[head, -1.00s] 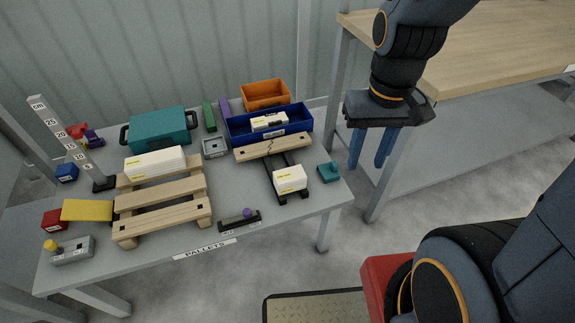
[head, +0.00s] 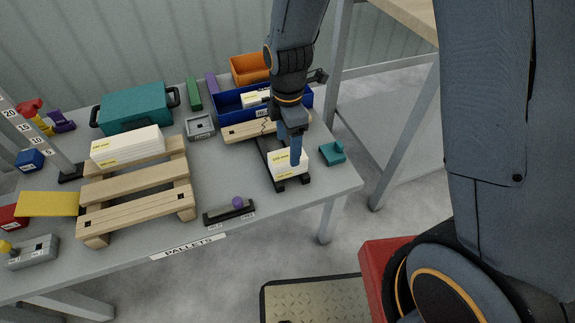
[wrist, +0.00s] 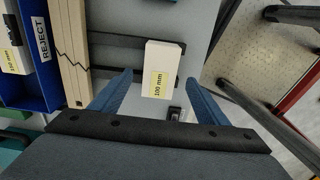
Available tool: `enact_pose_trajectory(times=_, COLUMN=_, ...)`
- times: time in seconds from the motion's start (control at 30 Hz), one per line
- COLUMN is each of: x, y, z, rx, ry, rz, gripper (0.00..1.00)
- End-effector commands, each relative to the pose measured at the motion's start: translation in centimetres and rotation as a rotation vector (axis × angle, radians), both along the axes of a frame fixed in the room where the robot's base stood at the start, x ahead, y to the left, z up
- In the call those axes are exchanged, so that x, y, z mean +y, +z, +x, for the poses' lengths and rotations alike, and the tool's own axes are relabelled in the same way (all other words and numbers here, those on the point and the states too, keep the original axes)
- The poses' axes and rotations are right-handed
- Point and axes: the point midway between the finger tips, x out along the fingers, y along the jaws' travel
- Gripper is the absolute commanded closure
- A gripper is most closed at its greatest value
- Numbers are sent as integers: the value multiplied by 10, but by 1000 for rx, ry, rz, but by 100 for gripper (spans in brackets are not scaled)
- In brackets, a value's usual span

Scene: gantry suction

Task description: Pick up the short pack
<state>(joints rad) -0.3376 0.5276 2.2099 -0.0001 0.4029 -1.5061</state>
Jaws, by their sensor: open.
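The short pack is a white block with a yellow label reading 100 mm in the wrist view (wrist: 161,62). In the head view the short pack (head: 281,167) lies on the dark rails at the right of the table, near the front edge, partly hidden by my gripper (head: 295,152). In the wrist view my gripper (wrist: 174,78) is open and empty, its blue fingers pointing toward the pack, one on each side of it with gaps. I cannot tell how high the fingertips are above it.
A cracked plank (head: 246,131) lies across the rails behind the pack. The blue REJECT bin (head: 228,114) holds another white pack (head: 254,98). A small teal block (head: 333,152) sits close at right. A wooden pallet (head: 136,190) carries a longer white pack (head: 128,146).

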Motion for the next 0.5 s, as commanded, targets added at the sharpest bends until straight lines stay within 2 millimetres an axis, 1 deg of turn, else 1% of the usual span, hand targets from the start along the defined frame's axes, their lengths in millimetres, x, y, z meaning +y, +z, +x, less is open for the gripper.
enact_pose_trajectory(times=0.03, x=1, y=-6, z=0, rx=3, ry=10, rz=-1, gripper=31)
enact_pose_trajectory(times=0.33, x=0, y=-36, z=0, rx=3, ry=9, rz=-1, gripper=31)
enact_pose_trajectory(times=0.5, x=1, y=-62, z=0, rx=4, ry=8, rz=-1, gripper=31)
